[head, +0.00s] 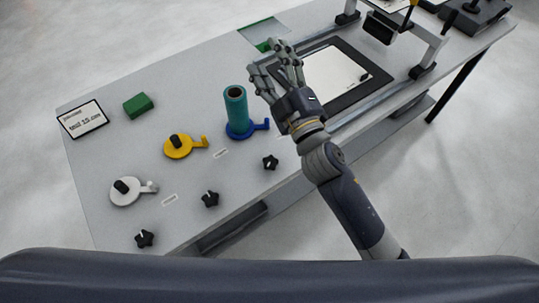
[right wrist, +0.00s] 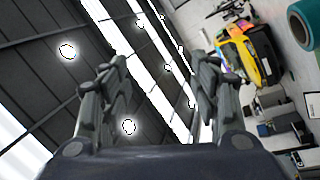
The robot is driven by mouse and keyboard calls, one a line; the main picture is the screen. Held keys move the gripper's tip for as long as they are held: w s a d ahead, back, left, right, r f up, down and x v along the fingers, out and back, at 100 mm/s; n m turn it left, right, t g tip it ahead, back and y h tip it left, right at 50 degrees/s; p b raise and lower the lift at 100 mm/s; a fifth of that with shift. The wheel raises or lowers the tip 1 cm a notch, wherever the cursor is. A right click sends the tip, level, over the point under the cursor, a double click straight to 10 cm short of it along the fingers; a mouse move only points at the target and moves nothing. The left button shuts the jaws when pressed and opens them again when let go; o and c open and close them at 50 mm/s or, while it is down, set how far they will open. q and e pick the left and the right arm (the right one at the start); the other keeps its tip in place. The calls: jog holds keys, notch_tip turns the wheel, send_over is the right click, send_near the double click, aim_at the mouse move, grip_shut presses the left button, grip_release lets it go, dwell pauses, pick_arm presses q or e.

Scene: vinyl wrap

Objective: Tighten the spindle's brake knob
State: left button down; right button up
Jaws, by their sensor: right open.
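A teal roll (head: 236,104) stands upright on a blue spindle base (head: 242,131) with a side arm. Its end also shows at the top right of the right wrist view (right wrist: 304,24). Three black star-shaped knobs sit along the table's front: one nearest the blue base (head: 270,162), one in the middle (head: 210,198), and one at the front left (head: 145,238). Which one is the spindle's brake knob, I cannot tell. My right gripper (head: 270,62) is open and empty, raised to the right of the roll with its fingers pointing up; its fingers flank empty space in the right wrist view (right wrist: 158,64). My left gripper is not in view.
A yellow base (head: 178,147) and a white base (head: 126,191), each with a black cap, stand left of the roll. A green block (head: 138,104) and a label card (head: 83,119) lie at the left. A framed white sheet (head: 334,78) lies right of my gripper.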

jog(key=s+a+r+n+g+y, duration=0.45)
jog(key=a+n+y, duration=0.2)
jog(key=n, duration=0.25)
jog(key=s+a+r+n+g+y, duration=0.35)
jog(key=a+n+g+y, duration=0.2)
jog(key=a+n, duration=0.2)
jog(key=s+a+f+n+g+h, duration=0.1)
jog(key=s+a+f+n+g, duration=0.4)
jog(key=n+g, duration=0.45)
jog(key=n+h, duration=1.1)
jog(key=h, duration=1)
send_near(270, 161)
jog(key=shift+t, duration=0.35)
jog(key=f+p, duration=0.1)
jog(key=f, duration=0.1)
jog(key=f+p, duration=0.1)
jog(key=f, duration=0.1)
jog(key=f+p, duration=0.1)
jog(key=f, duration=0.2)
jog(key=shift+s+d+p, duration=0.2)
jog(key=shift+s+p, duration=0.15)
jog(key=shift+p, duration=0.05)
jog(key=shift+f, duration=0.75)
jog(key=shift+c, duration=0.6)
jog(key=c, duration=1)
